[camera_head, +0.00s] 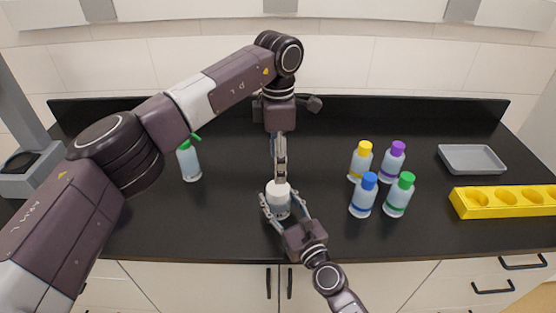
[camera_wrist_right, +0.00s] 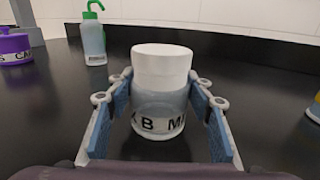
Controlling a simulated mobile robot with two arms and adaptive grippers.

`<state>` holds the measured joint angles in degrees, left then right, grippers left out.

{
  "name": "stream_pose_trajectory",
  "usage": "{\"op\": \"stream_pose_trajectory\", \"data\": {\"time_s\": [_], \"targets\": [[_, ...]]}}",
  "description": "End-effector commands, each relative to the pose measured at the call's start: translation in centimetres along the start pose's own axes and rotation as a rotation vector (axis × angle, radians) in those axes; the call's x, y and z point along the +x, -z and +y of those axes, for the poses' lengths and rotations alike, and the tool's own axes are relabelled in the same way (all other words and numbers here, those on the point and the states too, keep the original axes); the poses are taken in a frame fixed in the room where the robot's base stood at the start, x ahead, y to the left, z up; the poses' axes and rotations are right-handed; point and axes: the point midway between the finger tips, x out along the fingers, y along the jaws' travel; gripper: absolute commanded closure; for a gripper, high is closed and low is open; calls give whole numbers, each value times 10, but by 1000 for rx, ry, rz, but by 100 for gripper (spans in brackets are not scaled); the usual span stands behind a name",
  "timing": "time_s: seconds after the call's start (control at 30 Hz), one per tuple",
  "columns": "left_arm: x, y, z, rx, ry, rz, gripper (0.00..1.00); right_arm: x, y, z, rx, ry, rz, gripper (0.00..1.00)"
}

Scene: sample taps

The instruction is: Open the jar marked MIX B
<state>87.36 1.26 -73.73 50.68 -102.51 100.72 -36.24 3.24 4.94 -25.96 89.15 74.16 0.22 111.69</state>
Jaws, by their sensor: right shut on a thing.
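A jar (camera_head: 277,207) with a white lid (camera_head: 277,188) stands upright on the black bench. In the right wrist view the jar (camera_wrist_right: 160,101) shows part of a label with "X B" and "MI", and its white lid (camera_wrist_right: 161,64) sits on top. My right gripper (camera_head: 284,207) is shut on the jar's body, with one finger on each side. My left gripper (camera_head: 280,172) points down above the lid in the head view, seen edge-on. Its finger gap is hidden, and it does not show in the right wrist view.
Bottles with yellow (camera_head: 361,161), purple (camera_head: 392,161), blue (camera_head: 363,195) and green (camera_head: 399,195) caps stand right. Beyond are a grey tray (camera_head: 472,158) and yellow rack (camera_head: 487,211). A green-topped wash bottle (camera_head: 189,163) stands left. A purple-lidded jar (camera_wrist_right: 14,49) shows in the wrist view.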

Motion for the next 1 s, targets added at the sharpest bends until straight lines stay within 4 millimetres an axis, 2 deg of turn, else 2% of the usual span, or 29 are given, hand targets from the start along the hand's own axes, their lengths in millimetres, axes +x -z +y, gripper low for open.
{"op": "stream_pose_trajectory", "data": {"time_s": [0.8,1.0], "targets": [[0,0,0,1573,0,0,39,0,0,0,0,0,-1,100],[0,0,0,1882,0,0,39,0,0,0,0,0,-1,100]]}}
